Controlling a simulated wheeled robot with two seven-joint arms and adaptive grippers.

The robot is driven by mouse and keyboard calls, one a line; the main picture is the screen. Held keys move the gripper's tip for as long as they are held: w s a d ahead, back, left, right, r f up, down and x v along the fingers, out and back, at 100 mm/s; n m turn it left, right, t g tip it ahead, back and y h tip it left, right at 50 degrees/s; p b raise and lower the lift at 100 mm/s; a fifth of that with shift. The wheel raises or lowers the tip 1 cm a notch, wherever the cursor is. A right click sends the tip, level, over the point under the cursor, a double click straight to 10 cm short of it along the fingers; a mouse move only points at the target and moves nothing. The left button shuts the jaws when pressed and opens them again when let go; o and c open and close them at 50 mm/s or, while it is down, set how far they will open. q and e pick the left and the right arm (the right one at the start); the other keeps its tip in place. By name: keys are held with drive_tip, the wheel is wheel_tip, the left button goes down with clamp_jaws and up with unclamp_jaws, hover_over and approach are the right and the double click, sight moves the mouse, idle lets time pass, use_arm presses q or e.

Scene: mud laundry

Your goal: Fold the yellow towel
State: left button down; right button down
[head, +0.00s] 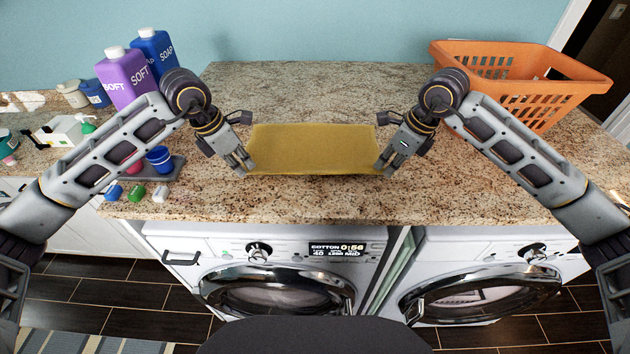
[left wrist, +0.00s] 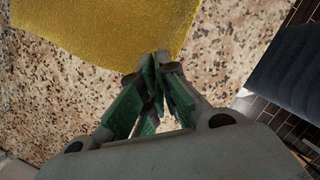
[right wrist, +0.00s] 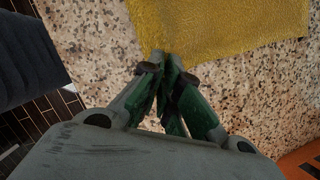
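The yellow towel (head: 313,150) lies on the granite countertop as a flat, wide rectangle. Its near edge faces me. My left gripper (head: 246,168) is at the towel's near left corner; in the left wrist view its fingertips (left wrist: 157,62) are together at the corner of the towel (left wrist: 110,30). My right gripper (head: 382,168) is at the near right corner; in the right wrist view its fingertips (right wrist: 163,62) are together at the corner of the towel (right wrist: 215,28). Both grippers look closed on the towel's corners, with the pinched cloth mostly hidden between the fingers.
An orange basket (head: 520,88) stands at the right back of the countertop (head: 300,85). Purple (head: 122,80) and blue (head: 155,50) soap bottles stand at the left, with a tray and small blue, green and white items nearer. Two washers (head: 275,285) are below the counter edge.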

use_arm(q)
drive_tip(key=shift+r+p, duration=0.35)
drive_tip(key=shift+r, duration=0.15)
use_arm(e)
drive_tip(key=shift+r, duration=0.5)
use_arm(q)
drive_tip(key=shift+r, duration=0.35)
use_arm(e)
drive_tip(key=shift+r, duration=0.3)
